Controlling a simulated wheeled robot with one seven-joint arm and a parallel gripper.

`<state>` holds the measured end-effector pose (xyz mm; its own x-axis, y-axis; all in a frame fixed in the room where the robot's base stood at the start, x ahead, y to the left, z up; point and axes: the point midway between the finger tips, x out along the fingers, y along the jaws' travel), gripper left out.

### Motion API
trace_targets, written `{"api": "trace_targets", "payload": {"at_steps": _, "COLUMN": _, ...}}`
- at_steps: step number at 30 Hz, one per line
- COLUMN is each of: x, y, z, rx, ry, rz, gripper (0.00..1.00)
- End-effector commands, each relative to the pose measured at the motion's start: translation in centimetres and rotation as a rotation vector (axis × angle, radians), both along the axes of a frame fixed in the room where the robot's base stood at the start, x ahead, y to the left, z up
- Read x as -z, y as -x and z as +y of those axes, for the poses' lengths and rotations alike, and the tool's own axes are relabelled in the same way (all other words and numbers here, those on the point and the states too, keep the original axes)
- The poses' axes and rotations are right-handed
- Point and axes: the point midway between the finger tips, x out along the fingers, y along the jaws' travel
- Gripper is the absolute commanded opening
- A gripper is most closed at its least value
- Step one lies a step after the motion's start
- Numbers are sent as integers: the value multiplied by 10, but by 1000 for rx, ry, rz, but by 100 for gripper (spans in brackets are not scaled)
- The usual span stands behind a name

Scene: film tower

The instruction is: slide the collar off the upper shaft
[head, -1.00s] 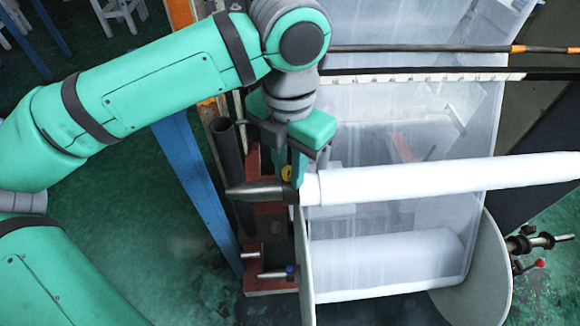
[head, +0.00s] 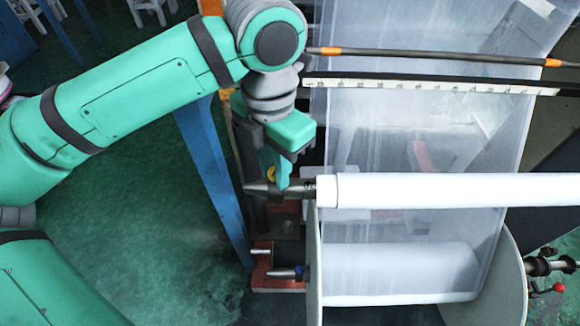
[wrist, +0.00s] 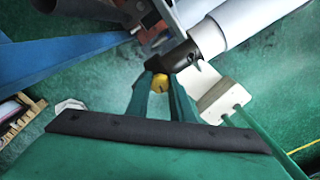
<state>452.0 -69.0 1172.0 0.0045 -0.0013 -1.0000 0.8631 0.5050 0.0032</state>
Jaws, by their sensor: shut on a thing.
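The upper shaft (head: 300,189) is dark grey with a tapered left end, and carries a long white roll (head: 430,190) on its right. The collar shows mainly by its yellow knob (head: 271,173); its ring is mostly hidden by my fingers. My gripper (head: 277,182) is shut on the collar at the shaft, between the tapered tip and the roll. A bare stretch of grey shaft lies between my fingers and the roll. In the wrist view the yellow knob (wrist: 160,82) sits between my fingertips, in front of the dark shaft end (wrist: 178,55).
A blue post (head: 212,165) stands left of the red frame (head: 262,262). Clear film hangs behind the rolls. Open green floor (head: 150,230) lies to the left.

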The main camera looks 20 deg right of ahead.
Motion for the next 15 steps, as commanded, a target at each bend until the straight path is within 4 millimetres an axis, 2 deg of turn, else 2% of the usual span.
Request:
{"api": "trace_targets", "payload": {"at_steps": 3, "x": 3, "y": -3, "z": 14, "rx": -6, "ry": -12, "rz": 6, "gripper": 0}}
{"api": "trace_targets", "payload": {"at_steps": 15, "x": 2, "y": -13, "z": 46, "rx": -7, "ry": -8, "rz": 4, "gripper": 0}}
